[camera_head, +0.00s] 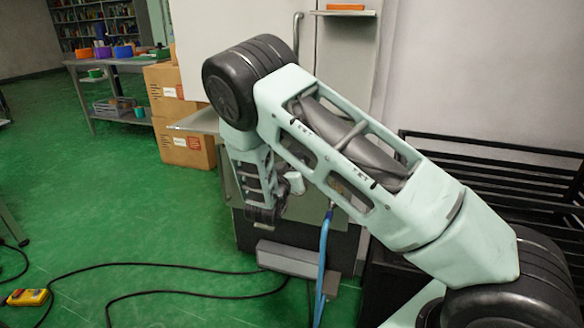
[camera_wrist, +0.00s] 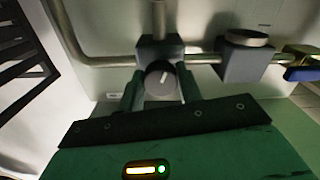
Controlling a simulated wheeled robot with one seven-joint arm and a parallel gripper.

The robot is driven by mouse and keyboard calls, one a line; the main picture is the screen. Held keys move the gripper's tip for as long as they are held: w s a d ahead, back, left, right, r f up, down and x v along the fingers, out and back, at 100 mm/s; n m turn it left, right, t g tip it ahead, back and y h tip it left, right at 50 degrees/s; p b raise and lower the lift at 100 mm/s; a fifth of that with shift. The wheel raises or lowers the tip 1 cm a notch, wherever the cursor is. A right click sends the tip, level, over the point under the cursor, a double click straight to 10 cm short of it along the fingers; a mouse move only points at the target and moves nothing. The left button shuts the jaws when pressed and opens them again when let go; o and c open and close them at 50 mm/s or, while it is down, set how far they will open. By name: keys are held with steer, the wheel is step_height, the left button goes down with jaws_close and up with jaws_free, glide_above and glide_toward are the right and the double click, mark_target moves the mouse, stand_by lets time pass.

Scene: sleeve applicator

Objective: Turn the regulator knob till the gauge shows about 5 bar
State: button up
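The regulator knob (camera_wrist: 160,78) is dark and round with a white pointer mark, tilted slightly right of straight up. It sits on the front of a grey regulator block (camera_wrist: 148,47) in the wrist view. My gripper (camera_wrist: 161,88) has its two green fingers on either side of the knob, apart, with what look like narrow gaps; contact is not clear. A round-topped part on a second grey block (camera_wrist: 240,62) to the right may be the gauge; no face or reading shows. In the head view my arm hides the knob and regulator.
A metal pipe (camera_wrist: 100,60) runs into the regulator from the left. A blue-handled valve (camera_wrist: 301,73) is at the far right. In the head view, a blue hose (camera_head: 323,255) hangs below the machine, a foot pedal (camera_head: 290,259) and black cables lie on the green floor, and boxes (camera_head: 172,92) stand left.

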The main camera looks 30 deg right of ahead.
steer(key=shift+m, duration=0.3)
steer(key=shift+c, duration=0.4)
steer(key=m+b, duration=0.1)
steer(key=m, duration=0.1)
steer(key=shift+f+m+b, duration=0.1)
steer(key=shift+m+b, duration=0.2)
steer(key=m+b, duration=0.2)
steer(key=m, duration=0.1)
steer(key=shift+m, duration=0.3)
steer(key=m+b, duration=0.5)
steer(key=m, duration=0.1)
steer(key=shift+w+a+f, duration=0.1)
steer(key=m+b, duration=0.8)
steer(key=b, duration=0.1)
steer(key=shift+m+b, duration=0.3)
steer(key=shift+b, duration=0.1)
steer(key=m+b, duration=0.3)
steer(key=b, duration=0.2)
steer(key=shift+m, duration=0.4)
steer(key=shift+r+m+b, duration=0.25)
steer(key=shift+m+b, duration=0.45)
steer(key=shift+b, duration=0.4)
